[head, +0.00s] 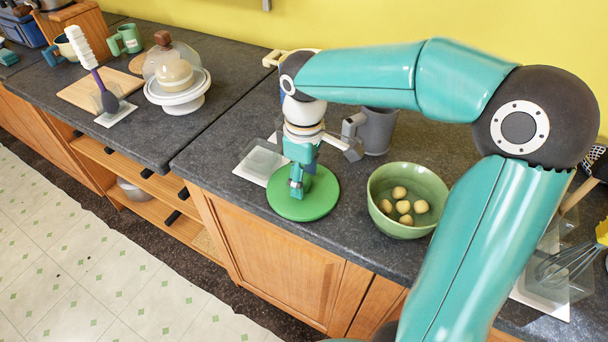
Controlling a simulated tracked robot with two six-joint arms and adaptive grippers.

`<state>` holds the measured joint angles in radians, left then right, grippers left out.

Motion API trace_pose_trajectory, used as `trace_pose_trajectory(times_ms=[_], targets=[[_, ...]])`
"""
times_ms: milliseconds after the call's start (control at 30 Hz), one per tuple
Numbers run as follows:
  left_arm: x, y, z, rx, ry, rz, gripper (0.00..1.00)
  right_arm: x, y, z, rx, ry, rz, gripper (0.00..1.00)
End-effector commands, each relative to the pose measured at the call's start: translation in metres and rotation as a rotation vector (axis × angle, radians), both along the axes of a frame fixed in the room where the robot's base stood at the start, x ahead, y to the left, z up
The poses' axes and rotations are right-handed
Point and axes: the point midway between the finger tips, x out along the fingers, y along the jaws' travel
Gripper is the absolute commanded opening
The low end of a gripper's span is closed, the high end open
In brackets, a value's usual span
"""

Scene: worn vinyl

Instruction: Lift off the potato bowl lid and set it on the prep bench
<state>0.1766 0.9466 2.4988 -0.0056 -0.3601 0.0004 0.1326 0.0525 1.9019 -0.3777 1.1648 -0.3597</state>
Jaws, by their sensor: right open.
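The flat round green lid (322,202) lies on the dark countertop, left of the bowl and apart from it. The green potato bowl (399,226) stands uncovered, with several small potatoes (403,206) inside. My right gripper (301,184) points down over the middle of the lid, its jaws open. The fingers hide the lid's centre, so I cannot tell whether they touch it or whether a knob stands between them. My left gripper is not in view.
A grey metal mug (378,130) stands behind the lid and bowl. A clear container on a white card (250,175) is close to the lid's left. A domed cake stand (176,95) and wooden board (88,88) are further left. A whisk (566,262) is at right.

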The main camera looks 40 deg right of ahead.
Motion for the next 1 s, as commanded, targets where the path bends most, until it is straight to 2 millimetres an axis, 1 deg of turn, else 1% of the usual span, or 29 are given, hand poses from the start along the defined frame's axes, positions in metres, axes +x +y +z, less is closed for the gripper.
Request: trace_pose_trajectory(times_ms=[167,1000], targets=[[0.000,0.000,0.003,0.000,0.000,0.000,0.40,0.000,0.000,0.003,0.000,0.000,0.000,0.59],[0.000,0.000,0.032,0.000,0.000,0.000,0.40,0.000,0.000,0.037,0.000,-0.001,0.000,0.59]])
